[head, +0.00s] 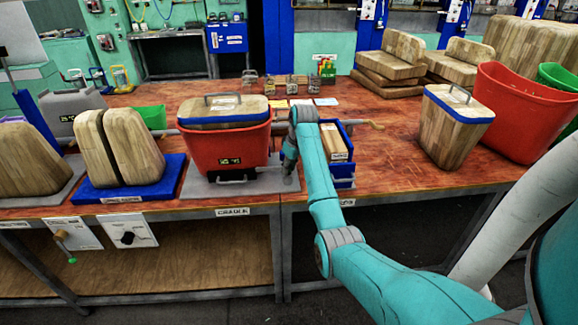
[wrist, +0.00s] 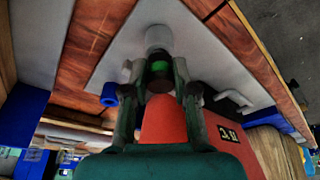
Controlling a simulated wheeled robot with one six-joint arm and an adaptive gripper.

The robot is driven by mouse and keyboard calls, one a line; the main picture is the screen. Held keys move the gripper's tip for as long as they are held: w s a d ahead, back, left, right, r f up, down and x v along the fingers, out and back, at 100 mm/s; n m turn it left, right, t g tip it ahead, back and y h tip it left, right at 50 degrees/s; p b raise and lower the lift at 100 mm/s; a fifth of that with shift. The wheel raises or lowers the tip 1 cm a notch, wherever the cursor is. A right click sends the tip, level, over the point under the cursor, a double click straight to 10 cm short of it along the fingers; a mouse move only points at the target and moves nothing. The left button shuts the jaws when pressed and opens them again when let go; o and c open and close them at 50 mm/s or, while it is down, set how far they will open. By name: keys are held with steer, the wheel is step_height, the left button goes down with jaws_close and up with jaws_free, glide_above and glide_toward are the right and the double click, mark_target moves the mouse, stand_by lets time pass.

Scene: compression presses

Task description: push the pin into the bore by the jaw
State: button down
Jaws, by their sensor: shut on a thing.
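My gripper (head: 290,165) reaches down at the right side of the red bin (head: 225,150). In the wrist view my gripper (wrist: 160,80) is shut on a short dark pin with a green band (wrist: 159,68). A pale grey round part (wrist: 158,38) stands just beyond the pin on the grey plate (wrist: 215,40). Whether the pin touches that part cannot be told, and no bore opening shows. The red bin also shows below the fingers in the wrist view (wrist: 165,118). In the head view my wrist hides the pin.
The grey cradle plate (head: 205,190) lies under the bin, which has a wooden block (head: 222,112) with a handle in it. A blue box (head: 340,170) stands close right of my arm. A wooden block (head: 455,125) and a larger red bin (head: 520,115) stand further right.

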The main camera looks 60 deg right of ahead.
steer(key=shift+f, duration=0.1)
steer(key=c, duration=0.8)
jaws_free()
steer(key=v, duration=0.7)
steer(key=shift+s+r, duration=0.1)
steer(key=shift+r, duration=0.1)
